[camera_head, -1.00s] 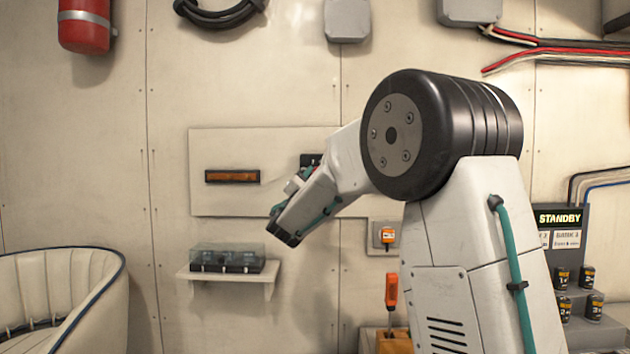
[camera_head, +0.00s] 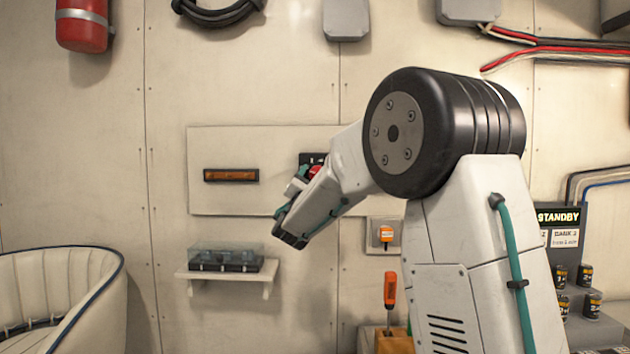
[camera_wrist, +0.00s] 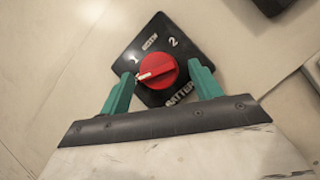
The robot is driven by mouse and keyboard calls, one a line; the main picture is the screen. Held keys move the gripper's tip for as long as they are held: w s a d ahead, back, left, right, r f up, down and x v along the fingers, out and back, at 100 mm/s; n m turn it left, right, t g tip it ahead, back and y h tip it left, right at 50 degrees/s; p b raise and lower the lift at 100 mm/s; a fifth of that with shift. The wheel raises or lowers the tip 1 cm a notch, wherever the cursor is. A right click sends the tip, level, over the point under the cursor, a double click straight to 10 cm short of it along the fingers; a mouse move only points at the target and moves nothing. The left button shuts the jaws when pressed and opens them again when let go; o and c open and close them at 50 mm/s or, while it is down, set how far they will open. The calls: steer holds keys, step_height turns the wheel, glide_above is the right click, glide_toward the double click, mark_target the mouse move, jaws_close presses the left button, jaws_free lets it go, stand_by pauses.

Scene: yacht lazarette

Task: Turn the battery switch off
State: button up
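The battery switch is a red round knob (camera_wrist: 157,71) on a black square plate (camera_wrist: 150,32) marked "1", "2" and a word that looks like "BATTERY". A white mark on the knob points left in the wrist view, near the "1" side. My gripper (camera_wrist: 162,74) is open, one teal finger on each side of the knob, with gaps visible on both sides. In the head view the knob (camera_head: 315,170) shows just behind my gripper (camera_head: 293,194), and my arm hides most of the black plate (camera_head: 308,158).
A brown handle-like bar (camera_head: 231,175) is on the same wall panel (camera_head: 215,146). Below it, a shelf (camera_head: 270,275) carries a clear-covered box (camera_head: 225,258). An orange switch (camera_head: 386,234) and an orange-handled screwdriver (camera_head: 390,288) are close below my arm.

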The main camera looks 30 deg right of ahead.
steer(key=v, duration=0.8)
stand_by(0.5)
